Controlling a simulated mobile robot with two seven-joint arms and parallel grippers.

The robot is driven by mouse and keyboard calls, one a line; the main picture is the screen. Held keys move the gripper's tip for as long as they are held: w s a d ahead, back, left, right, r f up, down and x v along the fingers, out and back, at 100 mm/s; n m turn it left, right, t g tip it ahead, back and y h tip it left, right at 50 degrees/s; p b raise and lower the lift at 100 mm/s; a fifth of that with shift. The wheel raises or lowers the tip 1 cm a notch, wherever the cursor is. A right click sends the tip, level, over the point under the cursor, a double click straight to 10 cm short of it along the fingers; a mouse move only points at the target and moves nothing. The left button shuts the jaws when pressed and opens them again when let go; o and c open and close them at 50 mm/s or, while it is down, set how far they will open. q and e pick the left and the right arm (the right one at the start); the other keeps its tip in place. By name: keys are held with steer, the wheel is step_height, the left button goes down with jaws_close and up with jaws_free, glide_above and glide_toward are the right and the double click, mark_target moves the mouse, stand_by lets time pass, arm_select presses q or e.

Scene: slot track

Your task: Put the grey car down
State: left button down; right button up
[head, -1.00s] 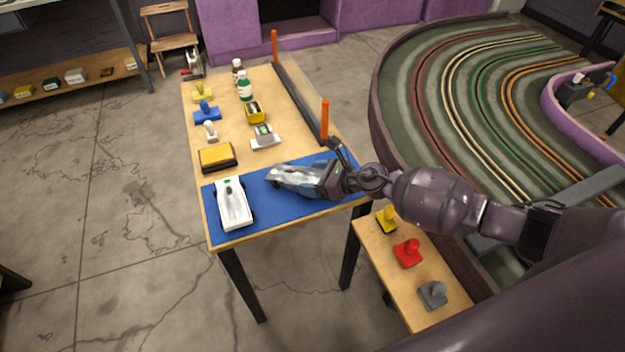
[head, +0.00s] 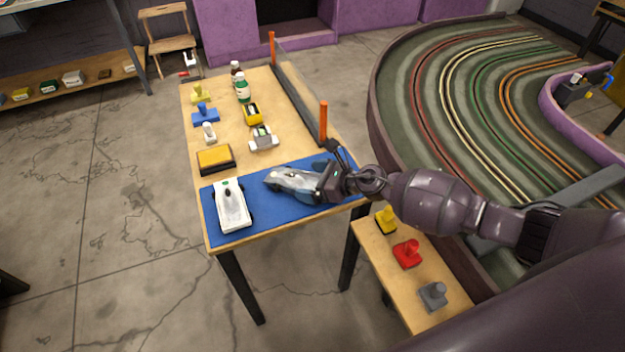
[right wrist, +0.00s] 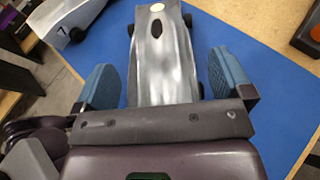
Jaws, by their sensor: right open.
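The grey car (head: 280,180) lies on the blue mat (head: 283,209) at the near end of the table, its nose pointing left in the head view. My right gripper (head: 308,179) is open around the car's rear part. In the right wrist view, the grey car (right wrist: 164,55) sits between the two blue fingers of the gripper (right wrist: 162,72), with a gap on each side. The gripper body hides the car's rear end. My left gripper is not in view.
A white car (head: 232,206) stands on the mat to the left. A yellow-topped block (head: 215,158) and a grey-and-white car (head: 263,138) stand just behind the mat. A clear panel with orange posts (head: 323,122) edges the table's right side.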

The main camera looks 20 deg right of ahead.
steer(key=v, duration=1.2)
steer(key=shift+a+r, duration=0.1)
